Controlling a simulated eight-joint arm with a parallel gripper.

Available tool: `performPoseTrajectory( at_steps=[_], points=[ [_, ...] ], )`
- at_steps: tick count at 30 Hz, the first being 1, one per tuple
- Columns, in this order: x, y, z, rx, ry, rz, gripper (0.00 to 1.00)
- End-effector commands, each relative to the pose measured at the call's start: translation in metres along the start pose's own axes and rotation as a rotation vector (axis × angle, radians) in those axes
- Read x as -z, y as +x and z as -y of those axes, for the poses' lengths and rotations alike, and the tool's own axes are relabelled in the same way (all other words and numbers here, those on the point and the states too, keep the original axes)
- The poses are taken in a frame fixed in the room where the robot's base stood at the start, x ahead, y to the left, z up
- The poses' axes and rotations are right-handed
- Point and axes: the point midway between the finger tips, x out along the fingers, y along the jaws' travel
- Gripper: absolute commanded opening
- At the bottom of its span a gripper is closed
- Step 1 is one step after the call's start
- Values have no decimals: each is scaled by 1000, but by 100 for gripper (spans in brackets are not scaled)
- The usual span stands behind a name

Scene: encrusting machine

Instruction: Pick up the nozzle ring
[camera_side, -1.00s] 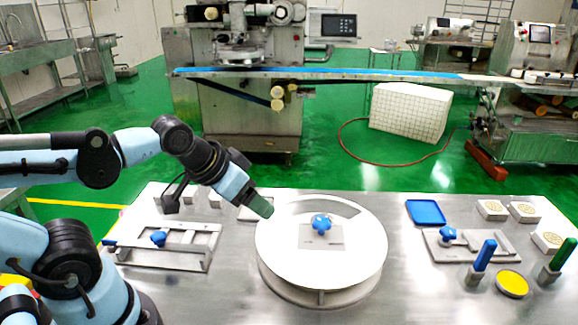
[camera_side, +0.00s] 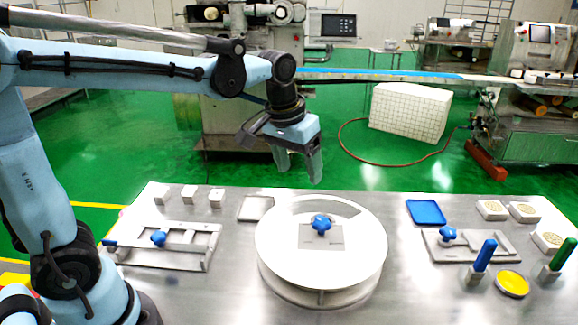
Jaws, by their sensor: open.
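My gripper (camera_side: 300,172) points down, open and empty, above the far edge of the steel table. It is up and behind a large white round disc (camera_side: 285,258) in the table's middle. A plate with a blue star knob (camera_side: 321,224) sits on that disc. I cannot tell for sure which piece is the nozzle ring. A small round piece with a yellow top (camera_side: 512,283) lies at the right. Several pale blocks with round patterned tops (camera_side: 491,209) stand at the far right.
A metal frame with a blue knob (camera_side: 158,239) lies at the left, and a similar one (camera_side: 480,250) at the right. Blue (camera_side: 484,256) and green (camera_side: 562,256) upright handles stand near the right edge. A blue tray (camera_side: 426,212) lies behind. Small white blocks (camera_side: 189,193) stand back left.

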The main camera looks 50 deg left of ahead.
Motion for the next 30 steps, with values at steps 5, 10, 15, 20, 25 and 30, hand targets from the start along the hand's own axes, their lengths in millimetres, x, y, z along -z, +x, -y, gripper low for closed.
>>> performPoseTrajectory(
  at_steps=[5, 10, 15, 20, 25, 30],
  points=[
    [30, 18, -12, 25, -52, 109, 71],
    [47, 37, -20, 50, -92, 190, 71],
    [53, 47, -24, 65, -113, 230, 71],
    [52, 59, -24, 68, -116, 238, 71],
    [46, 86, -23, 67, -116, 237, 71],
    [40, 107, -22, 67, -116, 236, 71]
  ],
)
